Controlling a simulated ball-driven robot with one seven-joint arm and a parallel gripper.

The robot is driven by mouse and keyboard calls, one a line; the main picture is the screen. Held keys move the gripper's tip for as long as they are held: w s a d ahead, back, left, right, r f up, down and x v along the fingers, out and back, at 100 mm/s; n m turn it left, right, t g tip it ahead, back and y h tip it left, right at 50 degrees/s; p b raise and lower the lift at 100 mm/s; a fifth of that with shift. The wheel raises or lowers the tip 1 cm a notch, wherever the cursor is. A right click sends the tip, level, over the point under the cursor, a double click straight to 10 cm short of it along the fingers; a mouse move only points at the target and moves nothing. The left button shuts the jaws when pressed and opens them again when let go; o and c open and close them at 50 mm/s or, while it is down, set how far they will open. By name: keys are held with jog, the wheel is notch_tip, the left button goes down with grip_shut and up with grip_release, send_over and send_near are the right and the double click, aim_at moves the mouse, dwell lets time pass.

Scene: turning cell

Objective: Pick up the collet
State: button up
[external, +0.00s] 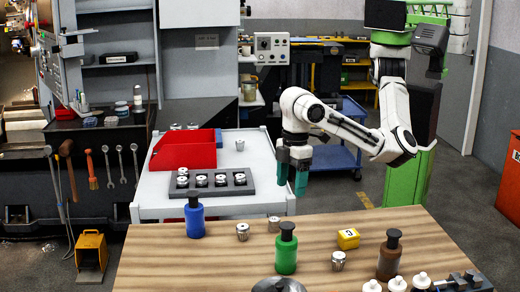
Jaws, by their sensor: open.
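Small silver metal pieces that look like collets stand on the wooden table: one (242,231) at the left, one (274,224) near the far edge, and one (338,261) right of the green bottle. Which one the task means, I cannot tell. Several similar round pieces sit in a dark grey rack (262,190) on the white cart, and another (240,145) stands behind it. My gripper (292,185) points down with its teal fingers apart and nothing seen between them. It hangs above the gap near the cart's right edge, and appears higher than the table pieces.
Blue (195,217), green (286,252) and brown (388,258) bottles stand on the table (160,265). White-topped bottles (397,283) are at the front right. A red bin (185,150) stands on the cart.

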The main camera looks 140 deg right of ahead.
jog(key=s+a+n+p, duration=0.15)
jog(key=a+n, duration=0.45)
jog(key=a, duration=0.9)
send_near(339, 255)
notch_tip(339, 255, down, 5)
jog(key=shift+f, duration=0.1)
jog(key=shift+w+f+p, duration=0.2)
jog(key=shift+f+p, duration=0.15)
jog(key=shift+f, duration=1.15)
jog(key=shift+w+f+p, duration=0.2)
jog(key=shift+f+p, duration=0.1)
jog(key=shift+f, duration=1.25)
jog(key=c, duration=1.2)
